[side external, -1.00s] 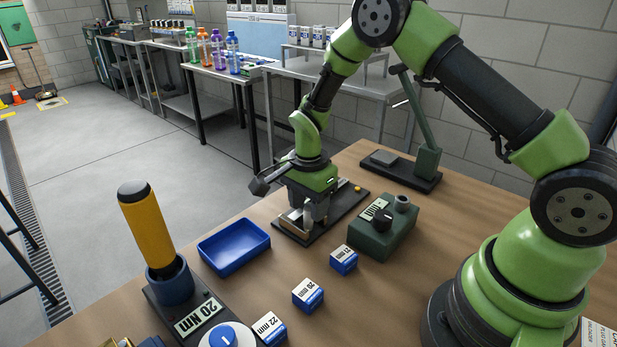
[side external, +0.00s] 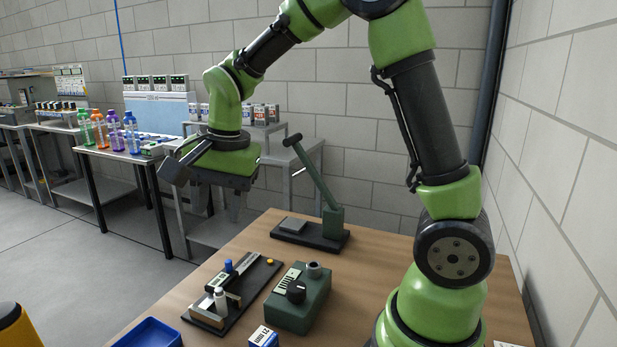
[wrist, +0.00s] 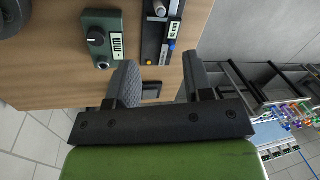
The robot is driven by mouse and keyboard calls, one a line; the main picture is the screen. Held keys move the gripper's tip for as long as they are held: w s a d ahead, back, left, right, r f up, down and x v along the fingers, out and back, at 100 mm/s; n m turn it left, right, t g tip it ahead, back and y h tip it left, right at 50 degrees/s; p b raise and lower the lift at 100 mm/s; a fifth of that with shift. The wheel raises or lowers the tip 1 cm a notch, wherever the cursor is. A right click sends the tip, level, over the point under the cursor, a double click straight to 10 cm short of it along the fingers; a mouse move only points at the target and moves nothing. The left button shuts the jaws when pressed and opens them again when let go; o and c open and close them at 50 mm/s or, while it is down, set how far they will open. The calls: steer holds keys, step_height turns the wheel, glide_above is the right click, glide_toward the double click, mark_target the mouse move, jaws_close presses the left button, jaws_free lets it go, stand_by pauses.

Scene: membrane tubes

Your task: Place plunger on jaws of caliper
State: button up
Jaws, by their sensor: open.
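The caliper fixture is a long black board (side external: 243,300) on the wooden table, with silver metal jaws (side external: 207,317) at its near left end. A small pale cylinder, apparently the plunger (side external: 220,298), stands upright at the jaws; I cannot tell exactly how it rests on them. The board also shows at the top of the wrist view (wrist: 153,44), with the pale cylinder (wrist: 159,8) at the frame edge. My gripper (side external: 217,208) is above and behind the board, open and empty, with its fingers (wrist: 160,75) apart.
A dark green box with a black knob (side external: 296,298) stands right of the board. A lever press (side external: 318,228) stands behind it. A blue tray (side external: 150,334) and a blue-white box (side external: 263,337) are at the front. Bottles (side external: 115,132) stand on a far table.

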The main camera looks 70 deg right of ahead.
steer(key=s+a+r+n+t, duration=0.1)
steer(key=s+r+n, duration=0.1)
steer(key=s, duration=0.3)
steer(key=s+r+n+t+y, duration=0.1)
steer(key=s+r+n+t, duration=0.1)
steer(key=s, duration=0.4)
steer(key=s+a+r+n+t, duration=0.1)
steer(key=s+r+n+t, duration=0.1)
steer(key=s+n, duration=0.3)
steer(key=shift+s+a+r+n, duration=0.2)
steer(key=shift+a+r+n, duration=0.15)
steer(key=shift+r+n, duration=0.4)
steer(key=shift+r, duration=0.15)
